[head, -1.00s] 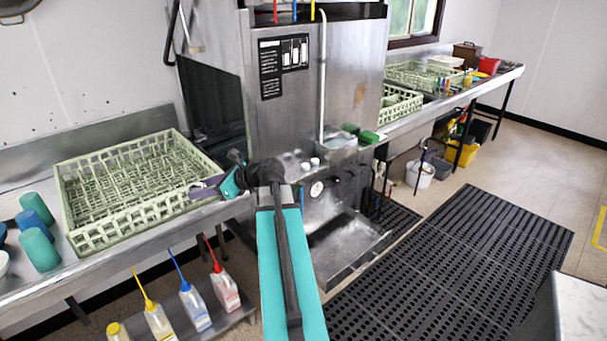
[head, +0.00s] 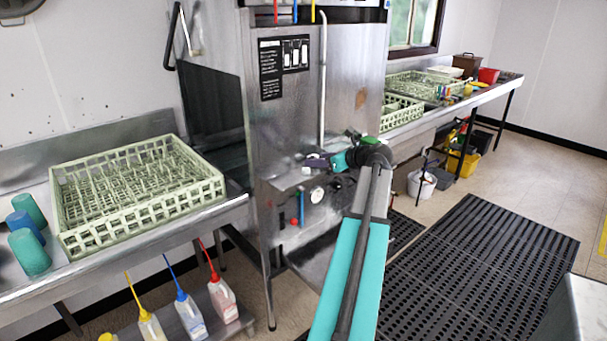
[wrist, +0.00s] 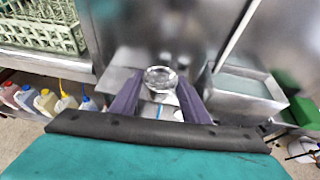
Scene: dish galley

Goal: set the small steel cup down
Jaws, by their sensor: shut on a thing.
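The small steel cup (wrist: 160,78) shows in the wrist view as a shiny round rim between the purple fingertips. My gripper (wrist: 158,90) is shut on it. In the head view my gripper (head: 322,160) is in front of the steel dish machine (head: 290,130), above its lower front ledge. The cup is too small to make out surely there. I cannot tell whether the cup touches any surface.
A pale green dish rack (head: 135,225) stands on the left steel counter, with blue and teal cups (head: 30,252) beside it. Several bottles with coloured spouts (head: 190,312) stand below. A steel-sided box (wrist: 240,95) is right of my gripper. Black mats (head: 470,270) cover the floor.

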